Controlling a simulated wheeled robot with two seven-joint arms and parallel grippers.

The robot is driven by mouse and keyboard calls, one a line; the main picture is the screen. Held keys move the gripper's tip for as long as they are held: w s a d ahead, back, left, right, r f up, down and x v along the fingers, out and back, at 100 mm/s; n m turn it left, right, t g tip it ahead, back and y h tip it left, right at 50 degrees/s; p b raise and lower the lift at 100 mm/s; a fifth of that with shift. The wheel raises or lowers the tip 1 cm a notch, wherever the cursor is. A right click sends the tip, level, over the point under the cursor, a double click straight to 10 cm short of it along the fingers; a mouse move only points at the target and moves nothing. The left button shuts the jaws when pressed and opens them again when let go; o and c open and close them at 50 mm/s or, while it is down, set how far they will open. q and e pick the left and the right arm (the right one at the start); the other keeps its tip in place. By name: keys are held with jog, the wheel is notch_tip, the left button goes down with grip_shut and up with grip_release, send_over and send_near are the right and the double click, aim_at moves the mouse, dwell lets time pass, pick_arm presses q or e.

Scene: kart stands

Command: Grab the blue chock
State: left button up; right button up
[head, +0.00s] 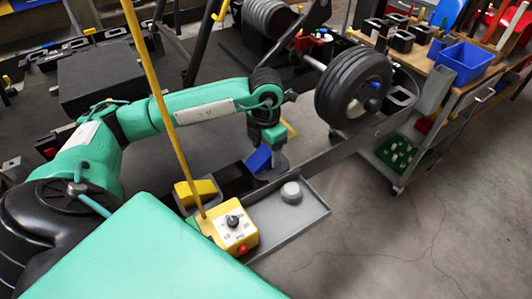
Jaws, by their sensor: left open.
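The blue chock (258,160) sits in the dark holder area at the left end of the grey metal stand, partly hidden. My left gripper (273,158) reaches down from above, right at the chock's right side. It is open; I cannot tell whether its fingers stand around the chock or touch it. My right gripper is not in view.
A yellow chock (198,192) sits left of the blue one. A grey tray (312,209) and a yellow control box (232,228) are in front. A yellow pole crosses before my arm. A wheel (352,84) stands right; a cart holds a blue bin (465,62).

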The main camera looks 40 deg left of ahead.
pick_arm(q)
jog(key=shift+f, duration=0.9)
jog(key=shift+c, duration=0.4)
jog(key=c, duration=1)
jog(key=shift+r, duration=0.1)
jog(key=shift+c, duration=0.2)
